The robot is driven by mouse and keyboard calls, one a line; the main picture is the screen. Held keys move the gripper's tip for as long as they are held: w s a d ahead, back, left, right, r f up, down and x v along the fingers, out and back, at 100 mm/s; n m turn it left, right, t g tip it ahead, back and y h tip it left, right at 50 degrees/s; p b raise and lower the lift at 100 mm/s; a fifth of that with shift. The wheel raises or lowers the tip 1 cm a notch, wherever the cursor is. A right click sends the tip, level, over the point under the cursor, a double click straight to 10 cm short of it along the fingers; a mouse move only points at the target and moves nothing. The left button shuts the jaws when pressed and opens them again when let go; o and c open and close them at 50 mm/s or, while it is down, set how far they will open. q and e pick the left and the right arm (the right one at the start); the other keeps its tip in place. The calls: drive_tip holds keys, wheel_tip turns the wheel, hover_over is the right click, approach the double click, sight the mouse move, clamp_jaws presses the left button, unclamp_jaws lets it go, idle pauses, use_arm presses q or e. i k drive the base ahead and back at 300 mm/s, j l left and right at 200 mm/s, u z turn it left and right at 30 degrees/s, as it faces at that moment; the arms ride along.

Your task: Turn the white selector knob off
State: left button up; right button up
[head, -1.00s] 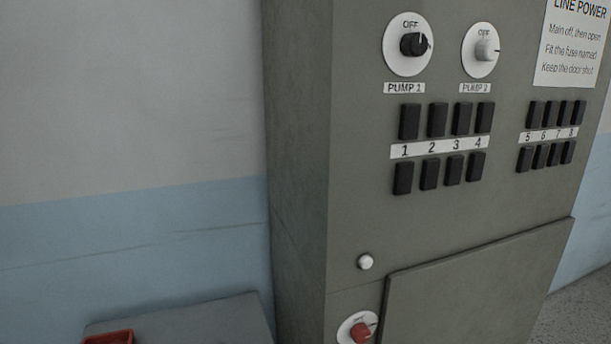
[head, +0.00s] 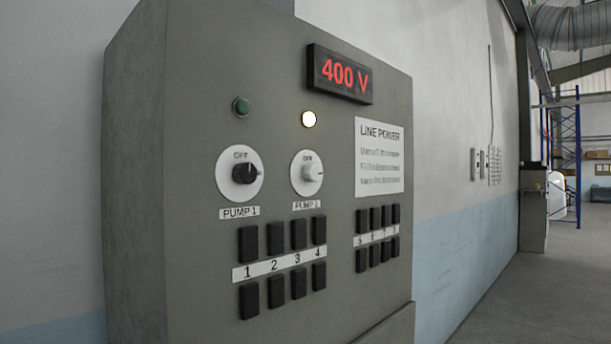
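The white selector knob (head: 313,173) sits on a white round dial on the grey cabinet (head: 200,90), above the label PUMP 2 (head: 307,205). Its dial reads OFF at the top. The knob's dark mark points to the right, away from OFF. A lit pale lamp (head: 308,119) is above it. The black selector knob (head: 244,173) of PUMP 1 is to its left, with an unlit-looking green lamp (head: 241,106) above. Neither of my grippers is in view.
A red 400 V display (head: 339,74) is at the cabinet top. A LINE POWER notice (head: 379,156) is right of the knobs. Black numbered switches (head: 275,238) are below. Open floor (head: 540,290) lies to the right, with blue racking (head: 577,160) far back.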

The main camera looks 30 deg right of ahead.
sight(311, 173)
drive_tip(key=l+u, duration=0.1)
drive_tip(key=l, duration=1.9)
drive_tip(key=i, duration=0.1)
